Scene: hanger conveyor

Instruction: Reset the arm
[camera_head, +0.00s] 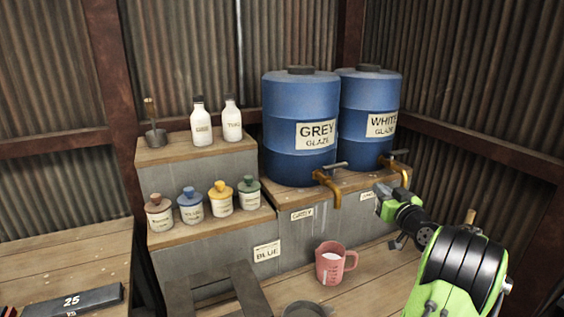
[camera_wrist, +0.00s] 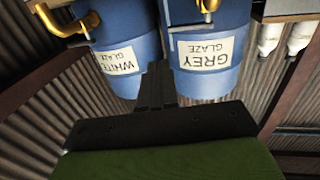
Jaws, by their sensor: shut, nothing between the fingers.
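My gripper (camera_wrist: 157,78) shows in the wrist view as dark fingers closed together with nothing between them, in front of the two blue barrels. In the head view my green and black arm reaches in from the lower right. Its far end is close to the tap of the white glaze barrel (camera_head: 370,110). I cannot tell from this view whether they touch. The grey glaze barrel (camera_head: 300,115) stands to the left. The wrist view sees both barrels upside down.
A red measuring cup (camera_head: 334,263) with pale contents stands on the wooden bench below the brass taps. Several lidded jars (camera_head: 221,198) and two white bottles (camera_head: 232,122) stand on steps at left. A dark frame (camera_head: 222,287) is at the front. Corrugated walls close the corner.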

